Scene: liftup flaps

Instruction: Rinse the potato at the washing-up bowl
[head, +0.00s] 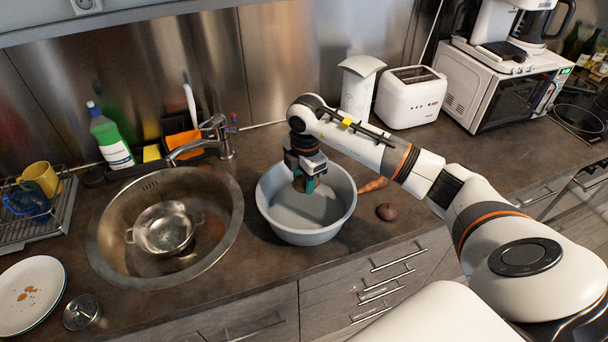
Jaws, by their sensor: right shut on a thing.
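The grey-blue washing-up bowl (263,204) stands on the counter right of the sink. My right gripper (302,186) points down inside the bowl's opening, its teal fingertips shut on a brown thing that looks like the potato (299,184), mostly hidden by the fingers. Whether it touches the bowl's bottom or water I cannot tell. My left gripper is not in view.
A reddish-brown round vegetable (386,212) and a carrot (373,185) lie right of the bowl. The sink (108,232) holds a metal colander (163,228), with a tap (215,135) behind. A plate (30,295) and dish rack (60,215) are left; a toaster (411,97) stands behind.

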